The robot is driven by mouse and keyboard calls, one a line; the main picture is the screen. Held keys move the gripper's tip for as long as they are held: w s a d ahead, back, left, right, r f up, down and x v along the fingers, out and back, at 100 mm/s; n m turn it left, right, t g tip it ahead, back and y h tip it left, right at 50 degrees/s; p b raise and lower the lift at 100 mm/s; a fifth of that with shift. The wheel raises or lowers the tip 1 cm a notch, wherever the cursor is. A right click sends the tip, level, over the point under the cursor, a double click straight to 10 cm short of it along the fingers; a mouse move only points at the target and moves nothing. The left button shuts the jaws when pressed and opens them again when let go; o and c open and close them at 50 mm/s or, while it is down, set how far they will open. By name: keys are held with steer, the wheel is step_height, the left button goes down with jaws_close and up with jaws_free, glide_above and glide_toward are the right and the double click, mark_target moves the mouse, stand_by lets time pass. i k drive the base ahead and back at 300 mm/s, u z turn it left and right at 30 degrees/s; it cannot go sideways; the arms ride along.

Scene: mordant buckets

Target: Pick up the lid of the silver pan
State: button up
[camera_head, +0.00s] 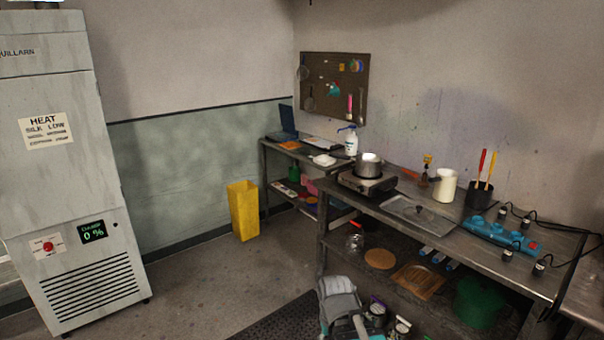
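A flat, rectangular silver pan (397,206) lies on the steel bench at the right. A lid with a small dark knob (420,209) appears to lie on it. Whether lid and pan are separate pieces is hard to tell at this size. A round silver pot (369,168) stands upright on a hot plate to the left of it, with something pale at its top. I cannot tell whether that is a lid.
The hot plate (367,184), white jug (444,186), dark utensil holder (480,196) and blue unit (500,234) with cables crowd the steel bench (462,250). A yellow bin (243,210) stands left; floor (220,285) there is clear.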

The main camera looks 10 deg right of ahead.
mark_target(418, 213)
steer(key=z, duration=0.3)
steer(key=i, duration=0.6)
steer(key=z, duration=1)
steer(key=i, duration=1.1)
steer(key=z, duration=0.5)
steer(key=k, duration=0.95)
steer(key=z, duration=0.25)
steer(key=i, duration=0.2)
steer(key=u, duration=0.15)
